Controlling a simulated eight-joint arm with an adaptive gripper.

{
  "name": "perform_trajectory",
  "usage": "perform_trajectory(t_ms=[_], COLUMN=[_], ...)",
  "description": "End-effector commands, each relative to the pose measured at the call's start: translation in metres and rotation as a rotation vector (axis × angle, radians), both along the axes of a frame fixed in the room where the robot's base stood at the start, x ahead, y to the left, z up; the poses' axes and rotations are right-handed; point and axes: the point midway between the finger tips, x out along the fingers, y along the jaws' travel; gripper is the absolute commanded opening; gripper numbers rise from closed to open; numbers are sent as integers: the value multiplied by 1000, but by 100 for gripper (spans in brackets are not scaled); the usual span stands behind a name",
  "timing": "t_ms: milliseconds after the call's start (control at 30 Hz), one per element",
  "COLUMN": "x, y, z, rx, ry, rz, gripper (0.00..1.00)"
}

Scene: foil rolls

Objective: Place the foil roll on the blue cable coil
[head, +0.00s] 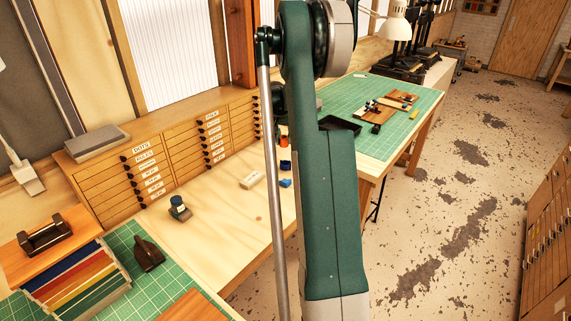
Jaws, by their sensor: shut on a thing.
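My arm stands upright across the middle of the head view, and my gripper does not show; it is probably hidden behind the arm links. I cannot make out the foil roll. Two small blue things lie on the wooden bench just left of my arm: a darker one (285,165) and a lighter one (286,183). Both are partly cut off or too small to identify, so I cannot tell whether either is the blue cable coil.
A rack of coloured sheets (70,282) is at lower left. A green mat (400,130) with tools lies at the back right.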

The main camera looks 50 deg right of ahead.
Motion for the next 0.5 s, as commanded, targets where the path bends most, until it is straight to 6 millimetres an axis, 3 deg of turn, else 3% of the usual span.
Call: perform_trajectory(t_ms=[500], x=[-3], y=[-8], z=[-1], rx=[-1], ry=[0], rz=[-2], gripper=[14])
